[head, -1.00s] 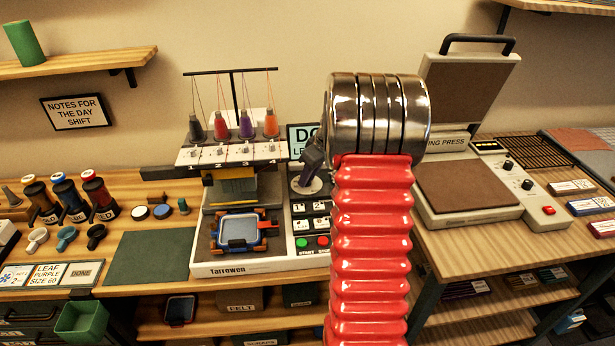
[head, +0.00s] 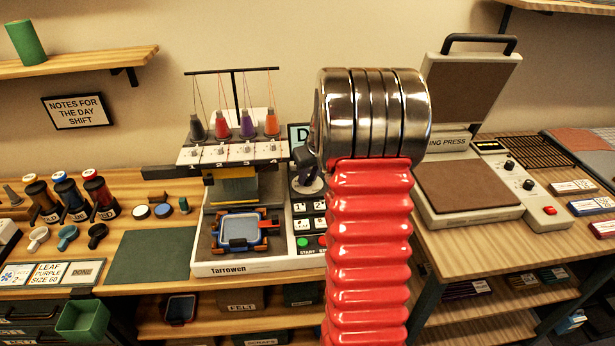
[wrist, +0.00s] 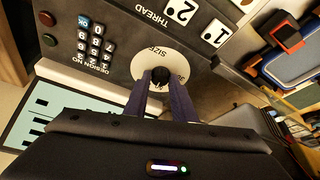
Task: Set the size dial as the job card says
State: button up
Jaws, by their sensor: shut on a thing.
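The size dial is a white disc (wrist: 140,68) marked SIZE with a black knob (wrist: 160,77) at its middle, on the machine's dark panel. My gripper (wrist: 161,84) is shut on the knob, with its two fingers either side of it. The fingers hide the disc's lower part in the wrist view, and its other marks are too small to read. In the head view the dial (head: 306,187) is partly behind my gripper and arm. The job card (head: 48,274) lies at the left and reads LEAF, PURPLE, SIZE 60.
The dial belongs to the Tarrowen embroidery machine (head: 215,268). A design number keypad (wrist: 93,44) and thread buttons (wrist: 182,10) sit close to the dial. A hoop (head: 240,231) lies on the machine's bed. A heating press (head: 470,190) stands at the right.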

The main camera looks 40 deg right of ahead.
jog(key=o, duration=1)
jog(key=v, duration=1.3)
jog(key=shift+s+r, duration=0.1)
jog(key=shift+r, duration=0.2)
